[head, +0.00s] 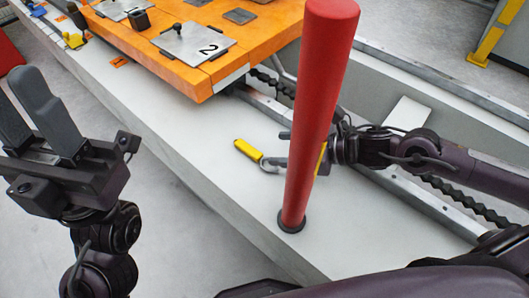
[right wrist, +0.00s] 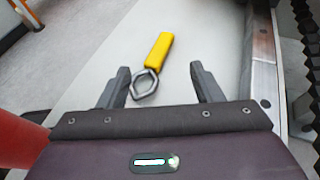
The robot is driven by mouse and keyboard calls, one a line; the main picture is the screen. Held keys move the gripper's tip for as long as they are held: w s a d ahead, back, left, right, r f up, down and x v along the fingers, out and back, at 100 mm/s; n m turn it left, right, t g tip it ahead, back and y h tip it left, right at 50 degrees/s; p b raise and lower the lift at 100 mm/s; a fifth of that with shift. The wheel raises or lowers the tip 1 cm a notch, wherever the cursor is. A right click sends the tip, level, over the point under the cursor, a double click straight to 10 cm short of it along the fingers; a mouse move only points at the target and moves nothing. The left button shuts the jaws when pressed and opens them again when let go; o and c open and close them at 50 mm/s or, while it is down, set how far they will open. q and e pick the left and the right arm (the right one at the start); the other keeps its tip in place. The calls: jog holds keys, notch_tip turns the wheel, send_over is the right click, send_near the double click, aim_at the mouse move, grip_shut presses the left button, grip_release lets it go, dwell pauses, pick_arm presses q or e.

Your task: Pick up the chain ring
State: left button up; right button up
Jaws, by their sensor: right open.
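The chain ring is a grey metal ring (head: 271,164) with a yellow bar-shaped part (head: 247,150). It lies on the pale grey surface behind the red post. In the right wrist view the ring (right wrist: 145,86) is between the open fingers, nearer the left one, and the yellow part (right wrist: 158,52) points away. My right gripper (right wrist: 161,82) is open, with nothing gripped. In the head view the right gripper (head: 283,150) is beside the ring, partly hidden by the post. My left gripper (head: 20,92) is raised at the left, away from the ring; its jaw gap is unclear.
A thick red post (head: 316,110) stands upright close to my right gripper. An orange platform (head: 255,40) with metal plates, one marked 2, is at the top. A metal rail (right wrist: 264,65) runs along the right of the wrist view. The pale surface (head: 190,135) left of the ring is clear.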

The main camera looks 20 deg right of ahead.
aim_at(251, 150)
jog(key=shift+d, duration=0.3)
jog(key=shift+b+x, duration=0.55)
jog(key=shift+x, duration=0.8)
jog(key=shift+s+a+b+x, duration=0.15)
jog(key=shift+b+x, duration=0.1)
jog(key=shift+x, duration=0.6)
jog(key=shift+s+b+x, duration=0.1)
jog(key=shift+b+x, duration=0.15)
jog(key=shift+x, duration=0.65)
jog(key=shift+s+a+b+x, duration=0.15)
jog(key=shift+b+x, duration=0.1)
jog(key=shift+x, duration=0.6)
jog(key=shift+d, duration=0.1)
grip_shut()
